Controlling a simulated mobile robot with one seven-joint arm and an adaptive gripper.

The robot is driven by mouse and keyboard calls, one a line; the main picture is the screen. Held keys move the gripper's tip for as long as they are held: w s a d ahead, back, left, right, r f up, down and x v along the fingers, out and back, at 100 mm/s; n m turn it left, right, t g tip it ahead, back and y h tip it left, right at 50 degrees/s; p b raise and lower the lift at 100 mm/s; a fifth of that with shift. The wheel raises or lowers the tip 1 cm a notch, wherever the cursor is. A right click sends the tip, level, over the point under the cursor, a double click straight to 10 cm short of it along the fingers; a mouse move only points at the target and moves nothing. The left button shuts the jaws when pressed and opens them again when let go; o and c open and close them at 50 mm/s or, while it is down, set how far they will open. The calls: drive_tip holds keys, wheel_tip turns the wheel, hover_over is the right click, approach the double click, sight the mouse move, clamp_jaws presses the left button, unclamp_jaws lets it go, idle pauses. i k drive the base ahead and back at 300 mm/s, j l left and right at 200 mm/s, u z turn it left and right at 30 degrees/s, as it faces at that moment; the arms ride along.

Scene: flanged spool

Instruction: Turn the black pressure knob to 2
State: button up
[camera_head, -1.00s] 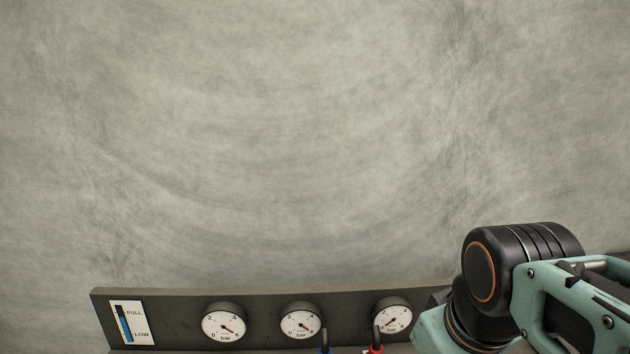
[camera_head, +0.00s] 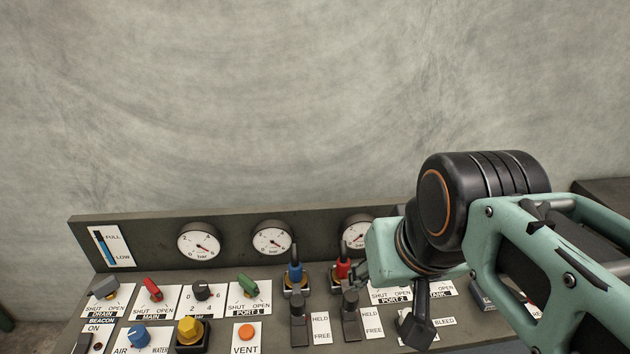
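The black pressure knob (camera_head: 202,291) sits on a white plate with numbers around it, in the left half of the panel in the head view. Its plate reads 0 at the left and 6 at the right; where the knob points is too small to tell. My gripper (camera_head: 361,277) shows only as a small part at the left end of my teal arm, beside the red-capped lever. It is well to the right of the black knob and apart from it. Its fingers cannot be made out.
A red handle (camera_head: 152,289) and a green handle (camera_head: 248,285) flank the knob. A yellow knob (camera_head: 190,330) and a blue knob (camera_head: 138,337) stand in front. Gauges (camera_head: 199,241) line the back.

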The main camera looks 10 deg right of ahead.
sight(201, 290)
drive_tip(key=u, duration=1.15)
